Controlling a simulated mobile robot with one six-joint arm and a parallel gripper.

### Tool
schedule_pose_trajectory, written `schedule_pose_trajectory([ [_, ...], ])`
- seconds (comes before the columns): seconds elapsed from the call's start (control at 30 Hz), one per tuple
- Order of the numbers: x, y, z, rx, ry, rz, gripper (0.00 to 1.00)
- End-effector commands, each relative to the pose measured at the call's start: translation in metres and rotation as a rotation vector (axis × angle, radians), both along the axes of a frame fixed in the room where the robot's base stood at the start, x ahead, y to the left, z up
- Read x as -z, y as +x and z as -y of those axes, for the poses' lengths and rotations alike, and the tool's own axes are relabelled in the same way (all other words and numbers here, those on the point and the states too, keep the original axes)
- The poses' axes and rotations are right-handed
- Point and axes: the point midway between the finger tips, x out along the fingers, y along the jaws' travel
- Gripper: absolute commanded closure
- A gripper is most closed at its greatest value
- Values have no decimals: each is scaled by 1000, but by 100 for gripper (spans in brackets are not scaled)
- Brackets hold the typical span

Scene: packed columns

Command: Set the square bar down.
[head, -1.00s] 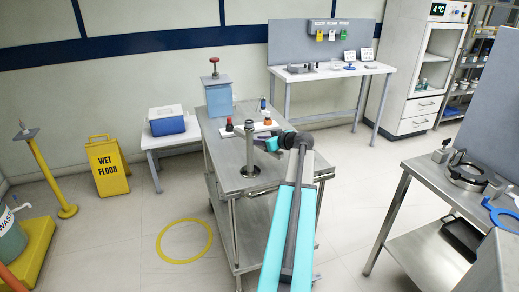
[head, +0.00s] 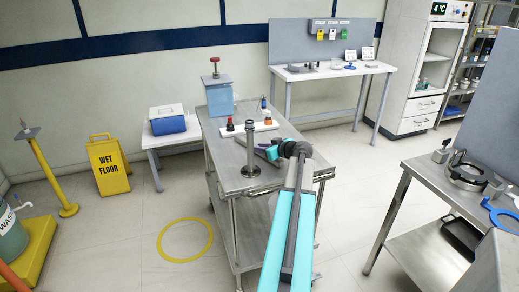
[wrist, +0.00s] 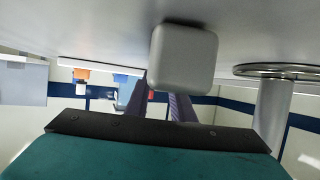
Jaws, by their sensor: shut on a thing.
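The square bar (wrist: 184,58) shows in the wrist view as a pale grey, rounded square end face. My gripper (wrist: 171,108) is shut on it, with the dark fingers partly hidden behind the bar. In the head view my gripper (head: 270,152) is low over the steel trolley top (head: 226,180), just right of a metal post. The bar is hard to make out there, mostly hidden by the gripper and post. The wrist view is upside down, with the trolley top along its upper part. I cannot tell whether the bar touches the trolley.
The metal post (head: 250,150) on a round base stands close beside my gripper; it also shows in the wrist view (wrist: 272,112). Behind are a white rack (head: 255,127) with coloured knobs and a blue-grey box (head: 220,98). The trolley's front left is bare.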

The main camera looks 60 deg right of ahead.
Motion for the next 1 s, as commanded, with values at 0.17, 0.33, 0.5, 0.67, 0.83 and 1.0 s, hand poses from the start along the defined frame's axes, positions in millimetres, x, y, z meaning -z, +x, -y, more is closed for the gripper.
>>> schedule_pose_trajectory([
  [0.17,-2,0,1,1,-1,3,100],
  [0.33,0,0,1,2,-1,3,100],
  [0.5,1,-1,1,1,0,0,60],
  [0.67,1,-1,1,1,0,0,60],
  [0.83,1,-1,1,2,-1,0,60],
  [1.0,-1,-4,0,3,-1,0,60],
])
